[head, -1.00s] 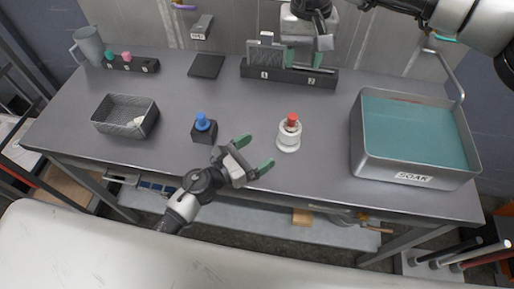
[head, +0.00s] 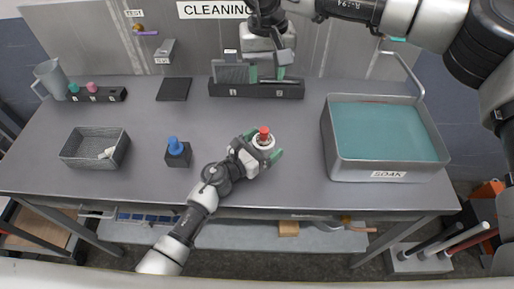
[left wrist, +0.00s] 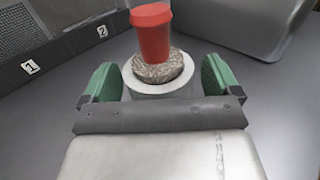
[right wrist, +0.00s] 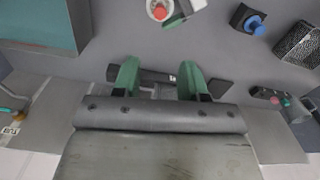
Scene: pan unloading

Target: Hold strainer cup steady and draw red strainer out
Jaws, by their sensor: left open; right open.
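The strainer cup (head: 264,147) is a round whitish cup standing on the grey table; it also shows in the left wrist view (left wrist: 176,88). The red strainer (head: 264,133) stands upright in its top; in the left wrist view its red body (left wrist: 152,35) rises from a speckled grey-brown disc. My left gripper (head: 262,157) is open low at the cup, its green fingers (left wrist: 157,82) on either side with small gaps visible. My right gripper (head: 266,75) is open and empty above the black slotted rack at the back; its fingers also show in the right wrist view (right wrist: 158,80).
The black rack (head: 256,91) holds a grey mesh panel (head: 232,73) in slot 1. A SOAK basin (head: 376,163) of teal liquid stands right. A blue-topped black block (head: 178,157) and a wire basket (head: 78,158) are left. The table between is clear.

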